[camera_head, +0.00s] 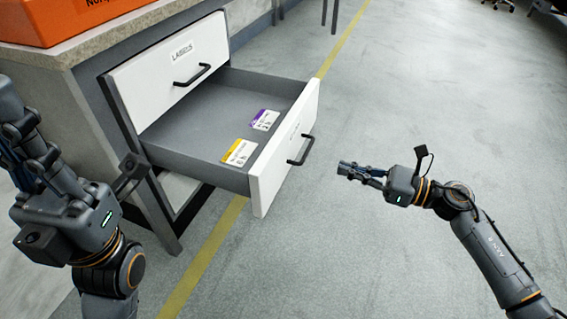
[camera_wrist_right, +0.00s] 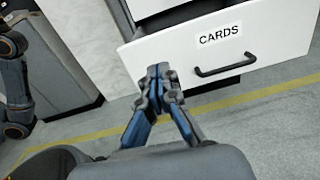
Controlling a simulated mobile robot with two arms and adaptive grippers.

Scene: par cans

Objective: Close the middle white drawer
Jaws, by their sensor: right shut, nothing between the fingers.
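The middle white drawer (camera_head: 285,151) is pulled far out of the grey cabinet in the head view. It has a black handle (camera_head: 301,150), and its front reads "CARDS" in the right wrist view (camera_wrist_right: 220,50). A yellow-marked card (camera_head: 239,152) and a purple-marked card (camera_head: 264,119) lie inside. My right gripper (camera_head: 345,170) is shut and empty, to the right of the drawer front and apart from it in the head view. In the right wrist view its fingertips (camera_wrist_right: 158,72) overlap the drawer front's lower left. My left arm is at the left; its fingers are out of view.
An upper white drawer (camera_head: 172,66) labelled "LABELS" is shut above. An orange box (camera_head: 70,18) stands on the cabinet's countertop (camera_head: 50,54). The floor (camera_head: 430,90) right of the drawer is clear, with a yellow line (camera_head: 213,245) running under it.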

